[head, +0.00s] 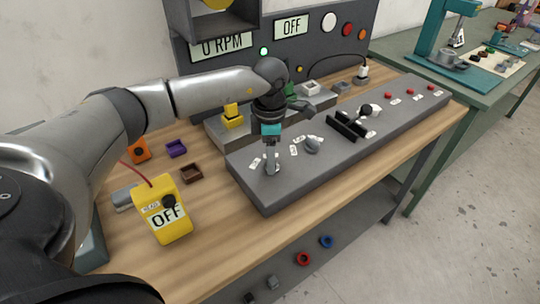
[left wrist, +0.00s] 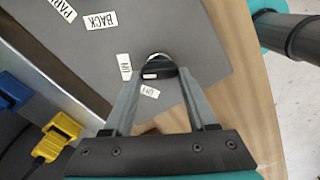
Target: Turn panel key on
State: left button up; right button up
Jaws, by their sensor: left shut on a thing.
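The long grey control panel (head: 262,190) lies on the wooden bench. My left gripper (head: 271,168) points down at its near left end. In the left wrist view, the gripper's two fingers (left wrist: 156,74) are closed on the panel key (left wrist: 158,70), a dark round knob with a pale rim. Small white labels sit beside the key: one (left wrist: 124,67) to its left and an OFF label (left wrist: 149,91) just below it. The fingers hide the key in the head view. My right gripper is not in view.
A lever (head: 311,145), a slotted black block (head: 347,125) and red buttons stand further along the panel. A yellow box (head: 165,212) reading OFF stands on the bench at left. Behind, displays read 0 RPM (head: 222,45) and OFF (head: 291,27); a green light (head: 264,51) glows.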

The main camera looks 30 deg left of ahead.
pick_arm(q)
jog(key=o, duration=1.4)
jog(key=shift+c, duration=0.2)
jog(key=shift+r, duration=0.1)
notch_tip(320, 180, up, 15)
jog(key=p, duration=0.1)
